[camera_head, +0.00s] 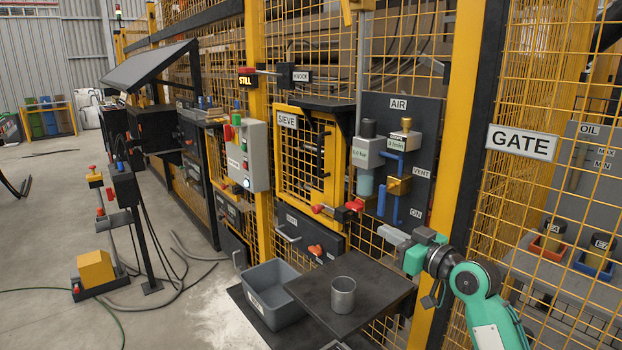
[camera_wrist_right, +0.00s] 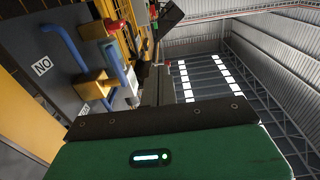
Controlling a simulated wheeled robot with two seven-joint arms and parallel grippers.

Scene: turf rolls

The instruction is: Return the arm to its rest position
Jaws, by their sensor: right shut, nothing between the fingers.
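My right arm (camera_head: 482,290), green and black, comes in from the lower right of the head view. Its right gripper (camera_head: 388,234) points left, just below the AIR panel (camera_head: 425,112), with its fingers closed and empty. In the right wrist view the shut grey fingers (camera_wrist_right: 157,86) stand in front of the green gripper body. The panel's blue handle (camera_wrist_right: 66,45) and yellow block show to the left of the fingers there. I cannot tell whether the fingers touch anything. My left gripper is not in view.
A dark shelf (camera_head: 380,300) with a metal cup (camera_head: 342,295) lies below the gripper. A grey bin (camera_head: 272,305) stands left of it. Yellow mesh fencing (camera_head: 545,70) with a GATE sign (camera_head: 522,142) rises close beside my arm. Red-handled levers (camera_head: 354,205) stick out left of the gripper.

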